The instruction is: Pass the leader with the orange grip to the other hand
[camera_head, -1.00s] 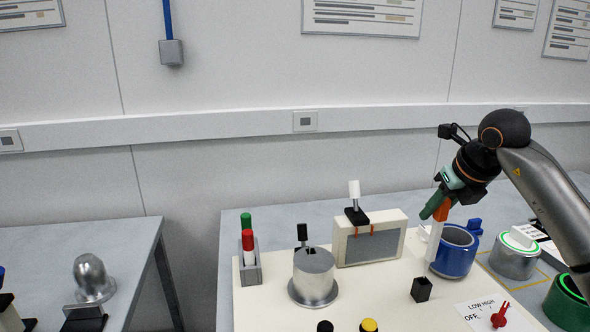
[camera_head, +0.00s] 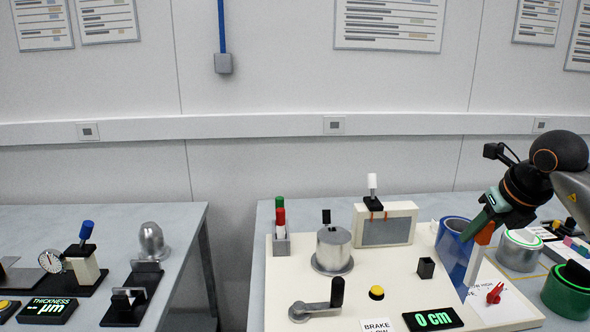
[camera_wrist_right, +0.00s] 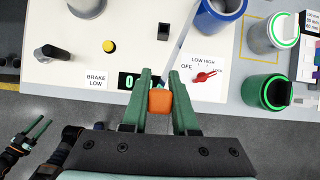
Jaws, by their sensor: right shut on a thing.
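The leader is a pale strip with an orange grip (camera_head: 486,233). My right gripper (camera_head: 474,232) is shut on the grip and holds it above the right part of the cream panel. The strip (camera_head: 474,267) hangs down from it, in front of the blue ring. In the right wrist view the orange grip (camera_wrist_right: 160,101) sits between the two green fingers, and the strip runs away up the picture. My left gripper (camera_wrist_right: 38,130) shows only in the right wrist view, at the lower left, with its green fingers apart and nothing between them.
The blue ring (camera_head: 452,246) stands behind the leader. A metal cylinder (camera_head: 333,247), a crank handle (camera_head: 318,309), a yellow button (camera_head: 376,293) and a red switch (camera_head: 495,293) are on the cream panel (camera_head: 290,275). A green-ringed container (camera_head: 568,292) stands at right. A gap separates the left table.

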